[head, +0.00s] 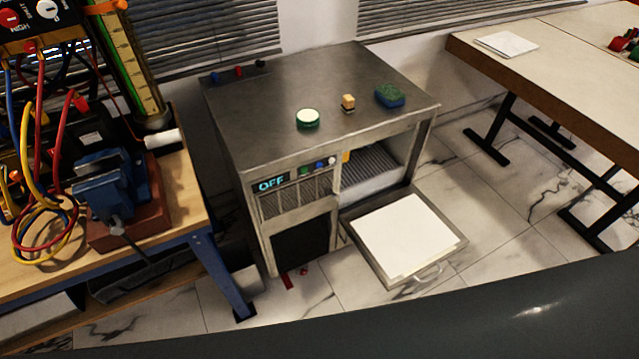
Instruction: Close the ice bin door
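A steel ice machine (289,145) stands in the middle of the head view, with a small display reading OFF on its front. Its ice bin door (406,239) hangs open, folded down and out toward the floor at the front right. The door has a white inner panel and a metal frame, with a handle (432,274) along its outer edge. The bin opening (379,170) shows a dark ribbed part and a whitish interior. Neither gripper shows in the head view.
A workbench (180,192) with a vise and cables stands left. A table (575,85) stands right. Tiled floor (490,235) is clear right of the door.

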